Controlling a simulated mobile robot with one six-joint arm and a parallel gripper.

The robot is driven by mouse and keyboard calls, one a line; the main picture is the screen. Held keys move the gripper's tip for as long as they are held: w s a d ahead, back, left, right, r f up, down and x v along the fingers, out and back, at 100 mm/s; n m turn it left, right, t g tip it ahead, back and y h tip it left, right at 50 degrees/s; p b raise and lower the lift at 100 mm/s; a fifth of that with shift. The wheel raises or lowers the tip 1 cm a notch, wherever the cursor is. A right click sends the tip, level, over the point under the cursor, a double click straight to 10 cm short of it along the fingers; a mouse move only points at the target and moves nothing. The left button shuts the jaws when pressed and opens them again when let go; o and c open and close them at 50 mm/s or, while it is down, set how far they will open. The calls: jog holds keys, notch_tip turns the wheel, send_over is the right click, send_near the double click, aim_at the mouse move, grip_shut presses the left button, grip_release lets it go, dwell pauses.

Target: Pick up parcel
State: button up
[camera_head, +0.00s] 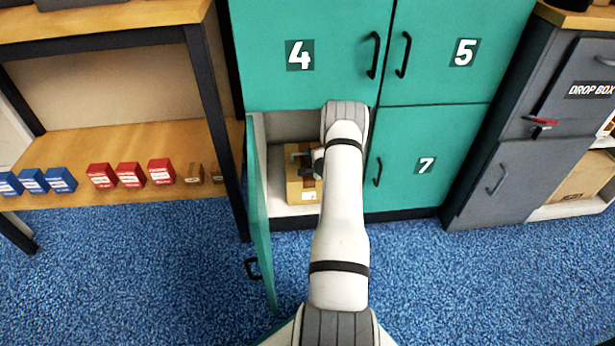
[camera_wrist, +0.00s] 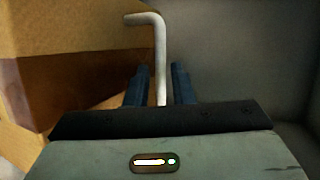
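The parcel (camera_head: 300,190), a brown carton, stands inside the open lower-left locker compartment in the head view. In the wrist view it fills the left side (camera_wrist: 70,70), with a shaded side facing my gripper. My gripper (camera_head: 313,158) is inside the compartment at the parcel's upper right, partly hidden by my arm. The rod's bent tip points left, in front of the parcel; contact cannot be told.
The green compartment door (camera_head: 259,215) is swung open on the left. Lockers 4 (camera_head: 300,55), 5 (camera_head: 464,52) and 7 (camera_head: 426,165) are shut. A shelf (camera_head: 75,130) with small blue, red and brown boxes stands left; a grey drop box (camera_head: 520,130) stands right. The blue floor is clear.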

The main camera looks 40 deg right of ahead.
jog(key=x, duration=0.2)
jog(key=shift+w+d+f+b, duration=0.1)
jog(key=shift+w+f+b, duration=0.1)
jog(key=shift+w+b, duration=0.2)
jog(key=shift+c, duration=0.4)
grip_shut()
jog(key=shift+s, duration=0.1)
dwell(0.5)
jog(key=shift+r, duration=0.1)
